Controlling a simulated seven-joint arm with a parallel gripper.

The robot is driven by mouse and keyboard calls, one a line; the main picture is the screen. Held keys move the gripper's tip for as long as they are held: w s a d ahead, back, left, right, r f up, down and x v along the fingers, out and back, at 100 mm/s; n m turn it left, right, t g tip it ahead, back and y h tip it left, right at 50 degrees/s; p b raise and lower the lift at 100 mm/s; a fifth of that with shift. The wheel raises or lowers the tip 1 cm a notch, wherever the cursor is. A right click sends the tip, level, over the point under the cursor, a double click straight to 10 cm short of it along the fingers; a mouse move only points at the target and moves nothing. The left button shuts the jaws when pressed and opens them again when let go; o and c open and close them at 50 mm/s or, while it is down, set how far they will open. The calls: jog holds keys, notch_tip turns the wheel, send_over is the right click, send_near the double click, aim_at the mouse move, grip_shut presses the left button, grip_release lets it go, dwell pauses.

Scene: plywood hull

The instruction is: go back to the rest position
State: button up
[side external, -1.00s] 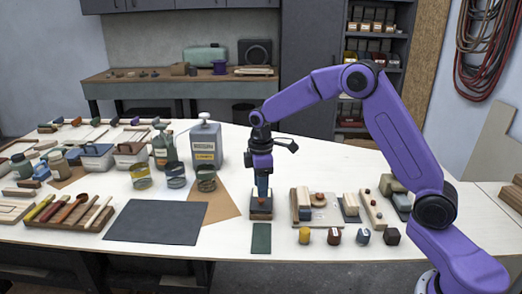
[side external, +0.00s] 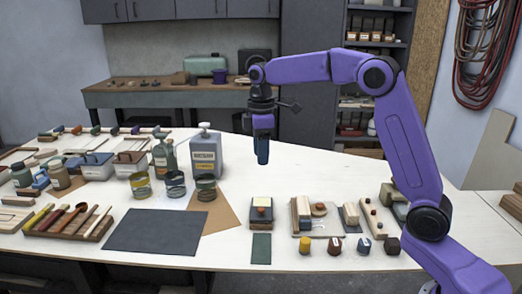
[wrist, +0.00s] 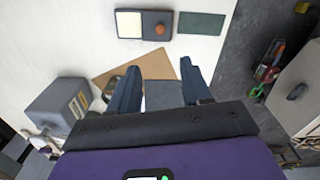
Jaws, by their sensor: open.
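My gripper (side external: 262,160) hangs pointing down above the white worktable (side external: 330,172), with nothing between its fingers. In the wrist view its two dark blue fingers (wrist: 160,92) stand apart. Below it in the side view is a small dark block with a pale top and a round orange-brown knob (side external: 261,212); it also shows near the top of the wrist view (wrist: 145,24). The gripper is well clear of the block and touches nothing.
A large grey jug (side external: 205,155) stands left of my gripper, with several tins (side external: 174,185) in front of it. A dark mat (side external: 155,231) and a green card (side external: 261,248) lie near the front edge. Wooden blocks (side external: 303,214) stand to the right. The air around the gripper is free.

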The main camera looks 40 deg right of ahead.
jog(key=s+a+f, duration=0.1)
jog(key=s+a, duration=0.3)
jog(key=s, duration=0.5)
jog(key=s+a+f, duration=0.1)
jog(key=s+a, duration=0.3)
jog(key=s, duration=0.5)
jog(key=s+d+f, duration=0.2)
jog(key=s, duration=0.7)
jog(key=s+d+f+n, duration=0.1)
jog(key=s+d+f, duration=0.2)
jog(key=s, duration=0.7)
jog(key=shift+d+f, duration=0.15)
jog(key=shift+f, duration=0.2)
